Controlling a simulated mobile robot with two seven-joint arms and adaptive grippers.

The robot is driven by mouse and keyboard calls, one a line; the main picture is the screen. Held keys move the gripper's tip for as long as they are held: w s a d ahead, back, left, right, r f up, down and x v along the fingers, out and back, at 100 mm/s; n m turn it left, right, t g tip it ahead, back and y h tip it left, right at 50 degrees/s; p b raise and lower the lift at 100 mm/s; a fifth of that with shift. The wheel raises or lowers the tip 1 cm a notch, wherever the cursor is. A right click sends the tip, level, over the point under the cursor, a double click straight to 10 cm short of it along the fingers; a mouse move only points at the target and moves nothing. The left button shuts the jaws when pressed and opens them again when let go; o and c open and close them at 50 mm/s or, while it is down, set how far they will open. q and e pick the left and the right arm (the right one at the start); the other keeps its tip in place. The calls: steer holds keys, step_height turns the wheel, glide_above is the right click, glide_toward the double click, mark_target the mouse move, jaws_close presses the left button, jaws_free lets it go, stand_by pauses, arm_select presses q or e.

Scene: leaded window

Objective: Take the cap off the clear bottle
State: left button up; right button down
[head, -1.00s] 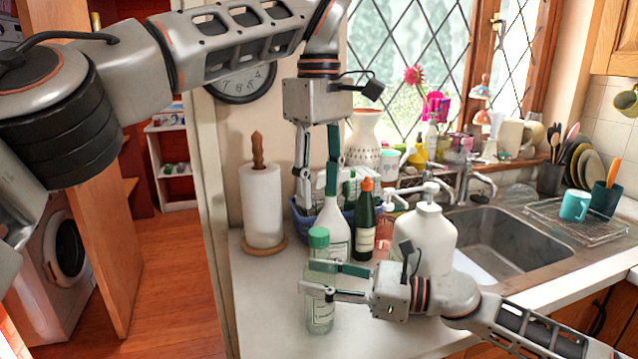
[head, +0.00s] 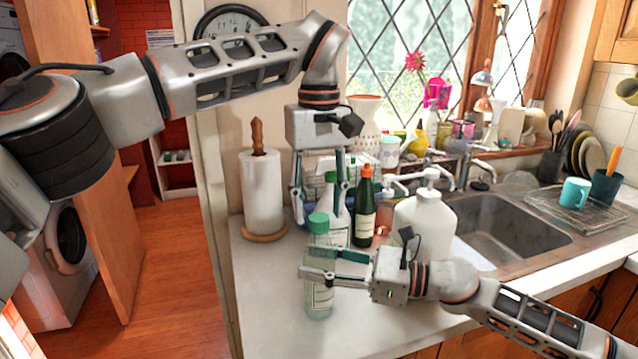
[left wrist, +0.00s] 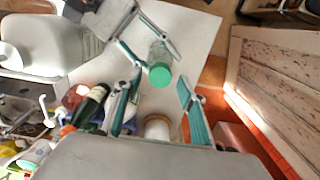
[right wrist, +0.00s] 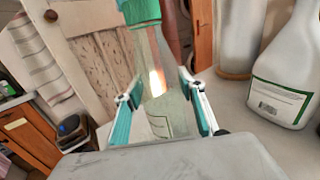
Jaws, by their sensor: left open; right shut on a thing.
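The clear bottle (head: 320,290) stands upright near the counter's front left, with a green cap (head: 318,222) on its top. My right gripper (head: 303,259) is shut on its body from the right, below the cap; the right wrist view shows the bottle (right wrist: 158,88) between the fingers. My left gripper (head: 320,208) points down, open and empty, above the cap. In the left wrist view the cap (left wrist: 160,75) lies between the open fingertips, seen from above. I cannot tell how far below the tips it is. Whether the bottle's base touches the counter is unclear.
A white spray bottle (head: 338,225), a dark green bottle (head: 365,208) and a large white jug (head: 424,228) stand close behind and right. A paper towel roll (head: 262,195) stands at the back left. The front left counter (head: 268,290) is clear.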

arm_select(q)
steer(key=shift+f, duration=0.8)
steer(key=shift+c, duration=0.4)
jaws_close()
